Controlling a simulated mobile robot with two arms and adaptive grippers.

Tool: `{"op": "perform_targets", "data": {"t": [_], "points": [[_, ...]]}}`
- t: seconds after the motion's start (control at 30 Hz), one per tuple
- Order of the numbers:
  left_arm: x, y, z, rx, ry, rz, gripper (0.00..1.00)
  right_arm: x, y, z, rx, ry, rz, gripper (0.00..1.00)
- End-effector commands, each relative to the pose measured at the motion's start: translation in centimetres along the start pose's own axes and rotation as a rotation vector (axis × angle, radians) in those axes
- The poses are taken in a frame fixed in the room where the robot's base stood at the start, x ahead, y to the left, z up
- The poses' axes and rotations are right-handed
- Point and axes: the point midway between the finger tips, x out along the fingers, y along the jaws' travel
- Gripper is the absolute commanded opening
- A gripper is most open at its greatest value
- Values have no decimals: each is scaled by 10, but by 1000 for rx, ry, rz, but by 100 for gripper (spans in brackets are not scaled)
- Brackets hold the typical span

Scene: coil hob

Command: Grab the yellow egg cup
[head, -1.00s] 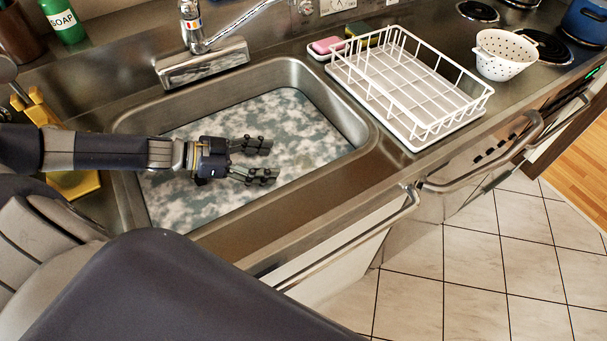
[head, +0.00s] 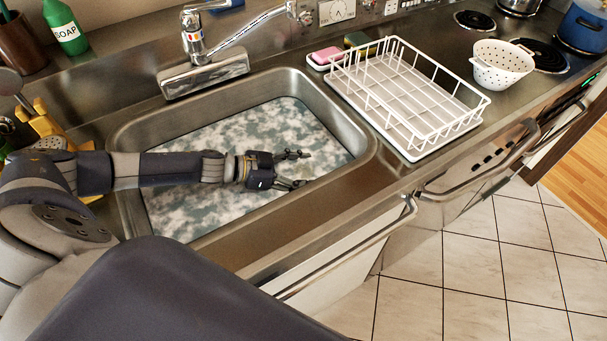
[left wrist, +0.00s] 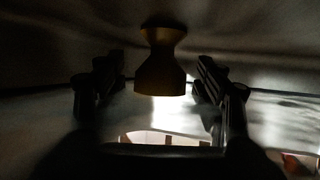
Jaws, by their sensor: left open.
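In the left wrist view a dark yellow-brown, waisted egg cup (left wrist: 163,72) stands out between the two fingers, in dim light. It looks ahead of the fingertips or level with them; I cannot tell which, and I see no finger touching it. In the head view I cannot make out the egg cup. My left gripper (head: 298,169) is open over the right part of the sink, low at the mottled white and grey-green surface in it. Its fingers also show in the left wrist view (left wrist: 158,88). My right gripper is not in view.
The steel sink (head: 345,115) has raised walls around the gripper. A faucet (head: 200,62) stands behind it. A white dish rack (head: 425,148) is to the right, with a pink sponge (head: 326,55) beside it. A white colander (head: 500,66) stands farther right.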

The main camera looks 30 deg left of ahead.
Motion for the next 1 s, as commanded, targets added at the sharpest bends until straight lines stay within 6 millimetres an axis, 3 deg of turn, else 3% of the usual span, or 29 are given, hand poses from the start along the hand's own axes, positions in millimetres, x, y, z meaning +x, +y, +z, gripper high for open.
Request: {"op": "perform_targets", "data": {"t": [0.27,0.47,0.8,1.0], "points": [[2,-1,0,1,-1,-1,62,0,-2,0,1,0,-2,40],[2,0,0,1,-1,-1,16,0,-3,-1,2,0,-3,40],[1,-1,-2,2,0,-1,15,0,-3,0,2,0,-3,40],[-11,-1,-31,7,1,-1,15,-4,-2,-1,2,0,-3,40]]}}
